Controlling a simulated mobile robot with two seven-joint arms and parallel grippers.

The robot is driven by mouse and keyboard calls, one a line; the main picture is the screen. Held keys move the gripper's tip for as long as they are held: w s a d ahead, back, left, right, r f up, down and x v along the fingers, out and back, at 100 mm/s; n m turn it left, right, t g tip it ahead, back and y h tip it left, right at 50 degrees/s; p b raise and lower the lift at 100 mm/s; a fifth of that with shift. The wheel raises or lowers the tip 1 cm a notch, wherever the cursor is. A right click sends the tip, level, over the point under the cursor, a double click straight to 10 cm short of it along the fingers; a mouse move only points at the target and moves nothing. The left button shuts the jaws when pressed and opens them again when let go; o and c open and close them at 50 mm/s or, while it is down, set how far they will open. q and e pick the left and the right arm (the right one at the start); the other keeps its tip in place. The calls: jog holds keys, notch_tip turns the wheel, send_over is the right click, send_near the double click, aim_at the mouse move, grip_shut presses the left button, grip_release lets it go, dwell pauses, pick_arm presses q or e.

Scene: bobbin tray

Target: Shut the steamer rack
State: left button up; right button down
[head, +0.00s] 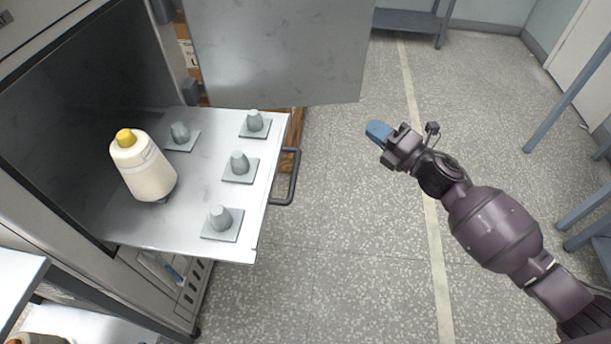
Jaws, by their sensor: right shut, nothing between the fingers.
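The steamer rack (215,151) is a light metal tray pulled out of the steamer cabinet (75,100). It has a dark handle (290,178) on its front edge. Several grey pegs on square plates stand on it, and one cream bobbin (143,172) with a yellow top sits at its left, slightly tilted in the picture. My right gripper (377,131) is shut and empty, with bluish fingertips. It hangs over the floor to the right of the handle, apart from it. My left gripper is not in view.
The cabinet's open metal door (278,50) stands behind the rack. Cardboard boxes (188,45) show behind it. A blue-grey shelf frame (570,90) is at the right. The floor (345,240) between the rack and my right arm is clear.

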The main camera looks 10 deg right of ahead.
jog(key=s+a+f+n+g+y, duration=0.15)
jog(key=s+f+n+g, duration=0.35)
jog(key=n, duration=0.6)
jog(key=s+a+f+n+g+y, duration=0.1)
jog(key=f+n+g+y, duration=0.15)
jog(key=n+g, duration=0.6)
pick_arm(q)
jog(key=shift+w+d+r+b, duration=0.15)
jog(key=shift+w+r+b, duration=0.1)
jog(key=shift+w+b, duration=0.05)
pick_arm(e)
jog(key=w+a+f+n+t+h, duration=0.1)
jog(key=w+a+f+n+t, duration=0.1)
jog(key=a, duration=1)
jog(key=shift+w+a+f+n, duration=0.45)
jog(key=shift+w+f, duration=0.15)
jog(key=shift+w, duration=0.3)
jog(key=shift+a, duration=0.1)
